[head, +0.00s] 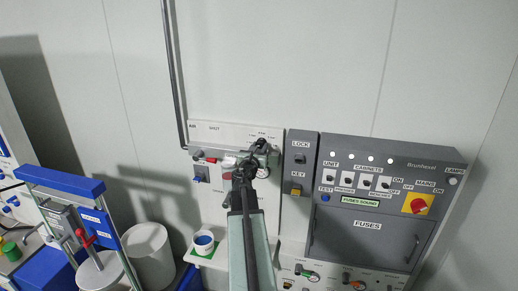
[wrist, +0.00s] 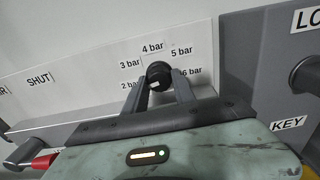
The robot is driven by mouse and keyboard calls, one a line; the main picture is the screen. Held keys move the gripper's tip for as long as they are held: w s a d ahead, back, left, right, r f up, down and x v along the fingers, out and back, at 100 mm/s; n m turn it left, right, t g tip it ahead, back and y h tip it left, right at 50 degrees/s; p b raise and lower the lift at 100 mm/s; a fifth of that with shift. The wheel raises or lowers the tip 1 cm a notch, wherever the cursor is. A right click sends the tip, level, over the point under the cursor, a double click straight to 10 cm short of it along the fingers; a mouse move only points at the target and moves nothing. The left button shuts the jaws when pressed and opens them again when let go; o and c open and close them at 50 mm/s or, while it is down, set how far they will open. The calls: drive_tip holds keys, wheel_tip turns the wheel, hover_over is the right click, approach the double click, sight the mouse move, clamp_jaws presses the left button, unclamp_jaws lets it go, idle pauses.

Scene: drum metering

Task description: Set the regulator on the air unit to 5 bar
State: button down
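The regulator is a round black knob (wrist: 159,73) on a white panel, with labels for 2, 3, 4, 5 and 6 bar arranged in an arc around it. In the wrist view my gripper (wrist: 160,82) has one finger on each side of the knob, and the fingertips appear to touch it. The knob's pointer cannot be made out, so its setting cannot be read. In the head view my gripper (head: 260,148) is at the right part of the air unit panel (head: 220,131), and my arm hides much of the panel below.
A SHUT label (wrist: 39,79) and a red-tipped handle (wrist: 43,161) are left of the knob. A grey LOCK/KEY box (head: 299,175) stands close on the right, beside the fuse cabinet (head: 368,228).

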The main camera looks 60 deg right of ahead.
drive_tip(key=shift+m, duration=0.4)
drive_tip(key=m, duration=0.7)
drive_tip(key=shift+w, duration=0.1)
drive_tip(key=m, duration=0.8)
drive_tip(key=shift+m, duration=0.3)
drive_tip(key=m, duration=0.6)
drive_tip(key=shift+r, duration=0.1)
drive_tip(key=m, duration=0.7)
drive_tip(key=shift+m, duration=0.3)
